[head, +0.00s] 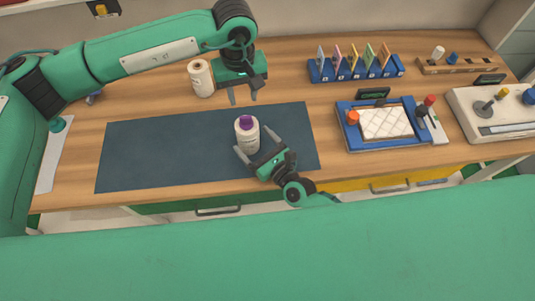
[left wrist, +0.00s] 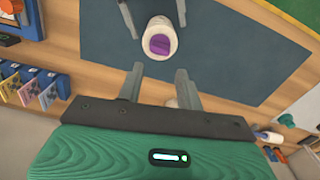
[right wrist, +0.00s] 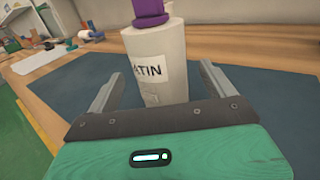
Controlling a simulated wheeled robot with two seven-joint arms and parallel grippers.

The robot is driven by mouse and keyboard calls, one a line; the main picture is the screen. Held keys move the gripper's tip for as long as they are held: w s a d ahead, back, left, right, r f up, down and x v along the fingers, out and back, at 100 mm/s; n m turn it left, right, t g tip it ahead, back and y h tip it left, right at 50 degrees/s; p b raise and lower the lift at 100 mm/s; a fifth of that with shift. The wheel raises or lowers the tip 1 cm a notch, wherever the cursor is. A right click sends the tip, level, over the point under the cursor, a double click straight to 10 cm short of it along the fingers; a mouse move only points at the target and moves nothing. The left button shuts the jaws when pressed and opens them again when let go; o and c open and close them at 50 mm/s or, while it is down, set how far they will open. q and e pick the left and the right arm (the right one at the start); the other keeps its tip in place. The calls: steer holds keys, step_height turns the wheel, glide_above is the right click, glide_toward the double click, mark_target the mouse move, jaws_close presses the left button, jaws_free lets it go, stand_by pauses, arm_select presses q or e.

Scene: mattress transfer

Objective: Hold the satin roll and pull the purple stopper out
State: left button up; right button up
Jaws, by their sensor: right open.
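The satin roll (head: 247,141) is a white cylinder standing upright on the dark blue mat. Its label, partly legible as "ATIN", faces the right wrist camera (right wrist: 172,75). The purple stopper (head: 245,122) sits in its top and also shows in the left wrist view (left wrist: 160,45). My right gripper (head: 256,142) is open at the roll, one finger on each side; the right wrist view shows gaps beside the roll. My left gripper (head: 243,97) is open and empty, fingers down, above and behind the roll, apart from the stopper.
Another white roll (head: 201,79) stands behind the mat (head: 160,150), close to my left gripper. A blue rack of coloured cards (head: 355,72), a blue tray with a quilted white piece (head: 387,122) and a grey device (head: 495,110) stand to the right. The mat's left part is clear.

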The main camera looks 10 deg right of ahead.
mark_target(248, 135)
steer(key=shift+x, duration=1.9)
